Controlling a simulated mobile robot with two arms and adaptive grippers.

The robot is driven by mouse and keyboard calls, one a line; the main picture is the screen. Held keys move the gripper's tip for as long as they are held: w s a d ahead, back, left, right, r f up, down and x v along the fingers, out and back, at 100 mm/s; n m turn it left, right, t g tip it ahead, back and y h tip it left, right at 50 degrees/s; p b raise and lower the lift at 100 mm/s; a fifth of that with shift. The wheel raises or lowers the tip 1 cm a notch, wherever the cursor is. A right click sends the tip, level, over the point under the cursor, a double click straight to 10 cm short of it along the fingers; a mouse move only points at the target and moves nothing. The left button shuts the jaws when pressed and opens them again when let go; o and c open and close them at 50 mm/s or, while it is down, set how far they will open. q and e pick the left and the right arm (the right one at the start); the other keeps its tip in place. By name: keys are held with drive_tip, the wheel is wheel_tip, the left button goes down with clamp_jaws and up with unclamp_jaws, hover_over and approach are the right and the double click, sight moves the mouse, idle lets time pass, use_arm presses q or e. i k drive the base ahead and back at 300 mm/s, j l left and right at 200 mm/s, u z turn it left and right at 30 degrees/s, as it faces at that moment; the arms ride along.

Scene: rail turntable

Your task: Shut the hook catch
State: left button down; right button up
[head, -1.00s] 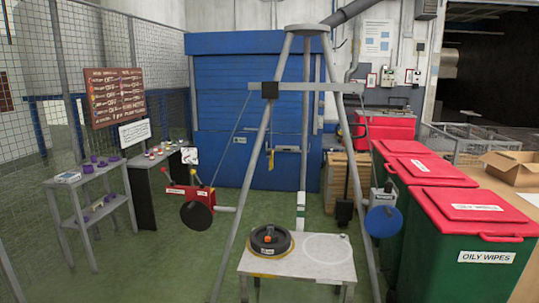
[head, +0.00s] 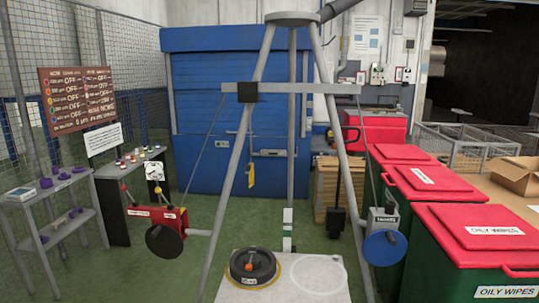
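A grey tripod frame (head: 291,20) stands in front of me, with a crossbar (head: 290,88) across its legs. A yellow hanging piece (head: 251,174) shows behind the left leg, and a dark block (head: 336,222) hangs near the right leg. Either may carry a hook; I cannot make out a hook catch or whether it is open. A red winch box (head: 156,217) with a black disc is at the left leg. A grey winch box (head: 382,221) with a blue disc (head: 385,247) is at the right leg. Neither of my grippers is in view.
A low pale table (head: 305,290) under the tripod holds a black round weight (head: 252,266) with an orange top. Red-lidded bins (head: 480,226) line the right side. A grey shelf (head: 60,215) stands at left. Green floor (head: 110,270) is open at the left front.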

sight(248, 167)
drive_tip(key=i+z, duration=0.15)
drive_tip(key=i, duration=0.3)
drive_tip(key=i+j+z, duration=0.1)
drive_tip(key=i, duration=0.4)
drive_tip(key=i+j+z, duration=0.15)
drive_tip(key=i, duration=0.3)
drive_tip(key=i+j+z, duration=0.1)
drive_tip(key=i, duration=0.35)
